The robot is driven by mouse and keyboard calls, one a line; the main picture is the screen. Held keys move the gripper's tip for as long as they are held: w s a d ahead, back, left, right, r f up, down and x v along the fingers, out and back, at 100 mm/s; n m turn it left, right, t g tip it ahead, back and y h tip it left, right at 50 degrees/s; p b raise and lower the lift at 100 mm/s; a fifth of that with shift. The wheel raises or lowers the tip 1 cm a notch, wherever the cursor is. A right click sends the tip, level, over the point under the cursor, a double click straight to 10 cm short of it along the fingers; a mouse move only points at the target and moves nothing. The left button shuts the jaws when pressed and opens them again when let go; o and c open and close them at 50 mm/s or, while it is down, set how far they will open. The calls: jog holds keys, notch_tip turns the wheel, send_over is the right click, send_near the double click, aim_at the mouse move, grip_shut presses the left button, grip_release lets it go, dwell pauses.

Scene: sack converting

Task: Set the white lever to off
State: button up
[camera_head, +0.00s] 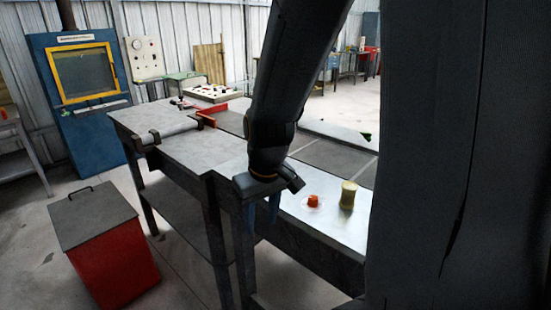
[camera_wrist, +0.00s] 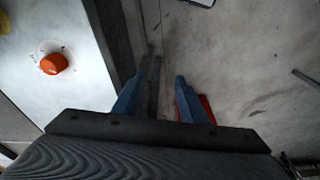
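I cannot make out a white lever for certain in either view. A white panel with small coloured controls (camera_head: 145,58) stands against the back wall in the head view, too small to read. A low box with several knobs (camera_head: 207,93) sits at the far end of the benches. My gripper (camera_head: 262,212) points down beside the near edge of the workbench.
An orange knob (camera_head: 313,201) and a yellowish cylinder (camera_head: 348,195) stand on the bench top; the knob also shows in the wrist view (camera_wrist: 54,63). A red bin with a grey lid (camera_head: 112,262) stands on the floor at left. A blue cabinet (camera_head: 88,85) stands behind.

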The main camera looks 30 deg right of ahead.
jog(key=w+d+r+n+t+p, duration=0.3)
jog(key=w+d+r, duration=0.7)
jog(key=w+d, duration=0.3)
jog(key=shift+h, duration=0.3)
jog(key=shift+d+p+x, duration=0.2)
jog(key=shift+p+x, duration=0.5)
jog(key=shift+x, duration=3)
jog(key=shift+c, duration=0.5)
grip_shut()
